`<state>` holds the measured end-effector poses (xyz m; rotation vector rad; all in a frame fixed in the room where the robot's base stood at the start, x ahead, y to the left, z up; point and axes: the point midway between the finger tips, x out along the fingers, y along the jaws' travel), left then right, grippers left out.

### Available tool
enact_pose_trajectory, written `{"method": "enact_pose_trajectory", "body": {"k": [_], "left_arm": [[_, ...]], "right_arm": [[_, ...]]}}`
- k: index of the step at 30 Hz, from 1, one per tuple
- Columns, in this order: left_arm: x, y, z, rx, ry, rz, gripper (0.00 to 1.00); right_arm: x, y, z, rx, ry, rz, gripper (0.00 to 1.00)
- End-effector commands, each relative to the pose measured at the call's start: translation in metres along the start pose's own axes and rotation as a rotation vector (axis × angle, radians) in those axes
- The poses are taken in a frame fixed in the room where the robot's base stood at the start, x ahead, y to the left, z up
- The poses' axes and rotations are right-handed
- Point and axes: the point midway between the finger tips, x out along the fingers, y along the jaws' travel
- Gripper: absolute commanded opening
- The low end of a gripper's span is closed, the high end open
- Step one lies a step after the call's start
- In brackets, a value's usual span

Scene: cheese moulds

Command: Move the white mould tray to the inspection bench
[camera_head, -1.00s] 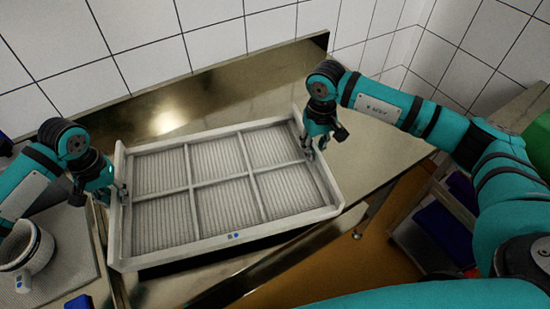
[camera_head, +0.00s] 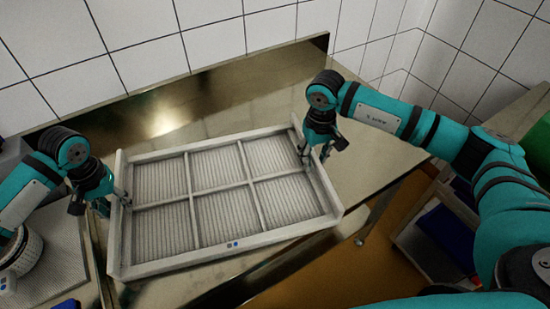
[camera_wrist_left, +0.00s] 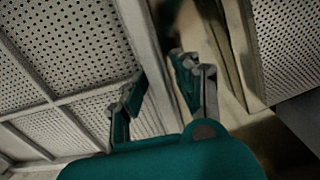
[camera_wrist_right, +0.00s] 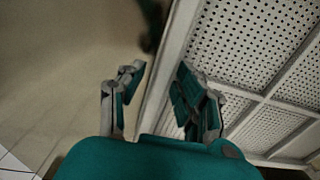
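The white mould tray (camera_head: 230,246) has a frame split into several compartments with ribbed or perforated floors. It appears to rest flat on the metal bench (camera_head: 385,150). My left gripper (camera_head: 116,197) is at the tray's left wall. In the left wrist view its fingers (camera_wrist_left: 160,88) are spread on either side of that wall, with gaps showing. My right gripper (camera_head: 312,155) is at the right wall. In the right wrist view its fingers (camera_wrist_right: 157,90) are also spread around the wall, apart from it. The tray's underside is hidden.
A white mug-like cup (camera_head: 24,250) stands on a perforated surface (camera_head: 62,240) at the left, with a blue item (camera_head: 68,304) near it. A tiled wall (camera_head: 200,30) closes the back. The bench is bare behind the tray. A shelf with a blue item (camera_head: 445,238) is at right.

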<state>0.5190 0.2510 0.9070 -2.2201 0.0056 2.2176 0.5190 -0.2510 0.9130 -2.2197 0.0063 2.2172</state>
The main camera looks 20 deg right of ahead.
Motion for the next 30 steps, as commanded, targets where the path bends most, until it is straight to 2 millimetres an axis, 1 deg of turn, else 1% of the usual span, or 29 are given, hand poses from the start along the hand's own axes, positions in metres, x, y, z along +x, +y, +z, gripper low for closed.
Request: {"method": "enact_pose_trajectory", "body": {"k": [5,8,11,18,21,25,30], "left_arm": [[-0.001,0.000,0.000,0.000,0.000,0.000,0.30],[-0.008,0.000,-0.001,0.000,0.002,0.001,0.30],[-0.024,0.000,-0.001,0.001,0.004,0.002,0.30],[-0.076,0.000,-0.001,0.001,0.005,0.001,0.30],[-0.094,0.001,-0.001,0.001,0.004,0.002,0.30],[-0.111,0.000,0.000,0.001,0.002,0.000,0.30],[-0.120,0.000,0.001,0.001,0.000,0.001,0.30]], "right_arm": [[0.000,0.000,0.000,0.000,0.000,0.000,0.34],[0.000,0.000,0.000,0.000,0.000,0.000,0.34],[0.000,0.000,0.000,0.000,0.000,0.000,0.34],[0.000,0.000,0.000,0.000,0.000,0.000,0.34],[0.000,0.000,0.000,0.000,0.000,0.000,0.34],[0.000,0.000,0.000,0.000,0.000,0.000,0.34],[-0.004,0.000,0.000,0.000,0.001,0.000,0.34]]}}
